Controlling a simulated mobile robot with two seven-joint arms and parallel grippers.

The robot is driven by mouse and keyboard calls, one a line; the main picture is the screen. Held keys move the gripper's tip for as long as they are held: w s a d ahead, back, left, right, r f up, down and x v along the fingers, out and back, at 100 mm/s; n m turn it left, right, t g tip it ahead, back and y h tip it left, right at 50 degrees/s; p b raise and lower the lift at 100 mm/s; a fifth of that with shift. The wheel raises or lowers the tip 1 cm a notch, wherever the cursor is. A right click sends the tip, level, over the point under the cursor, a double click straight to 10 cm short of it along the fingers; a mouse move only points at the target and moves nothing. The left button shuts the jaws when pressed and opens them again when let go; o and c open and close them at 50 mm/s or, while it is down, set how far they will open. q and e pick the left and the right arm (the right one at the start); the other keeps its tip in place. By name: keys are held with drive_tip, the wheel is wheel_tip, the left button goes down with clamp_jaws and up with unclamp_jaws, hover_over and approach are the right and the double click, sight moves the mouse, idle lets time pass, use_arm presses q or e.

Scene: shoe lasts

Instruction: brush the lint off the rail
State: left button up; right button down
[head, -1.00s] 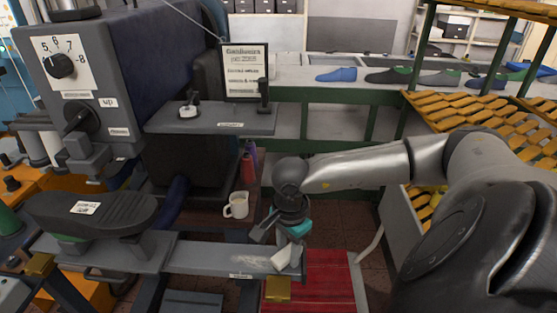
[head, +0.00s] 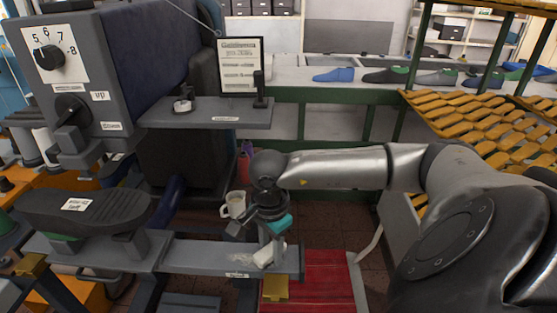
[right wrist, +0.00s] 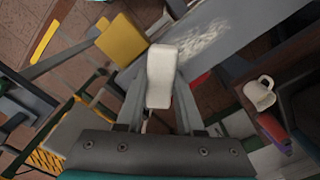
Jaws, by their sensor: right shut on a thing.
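The grey rail (head: 205,257) runs across the lower part of the head view and diagonally through the right wrist view (right wrist: 245,50). A pale patch of lint (right wrist: 205,38) lies on its top in the right wrist view. My right gripper (head: 268,238) is above the rail's right end, shut on a white block-shaped brush (right wrist: 160,75). The brush (head: 265,256) also shows in the head view, low over the rail beside the lint. I cannot tell whether it touches the rail. My left gripper is not in view.
A white mug (head: 234,204) stands behind the rail. A dark shoe-shaped form (head: 85,212) sits at the rail's left. A yellow block (head: 275,288) is below the right end, near a red slatted surface (head: 322,280). A grey machine with a dial (head: 50,57) rises at left.

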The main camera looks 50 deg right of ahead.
sight(242, 258)
drive_tip(key=shift+w+a+b, duration=0.4)
drive_tip(key=shift+w+a, duration=0.65)
drive_tip(key=shift+w, duration=0.2)
drive_tip(key=shift+w+a+b, duration=0.35)
drive_tip(key=shift+w+a, duration=0.7)
drive_tip(key=shift+w, duration=0.15)
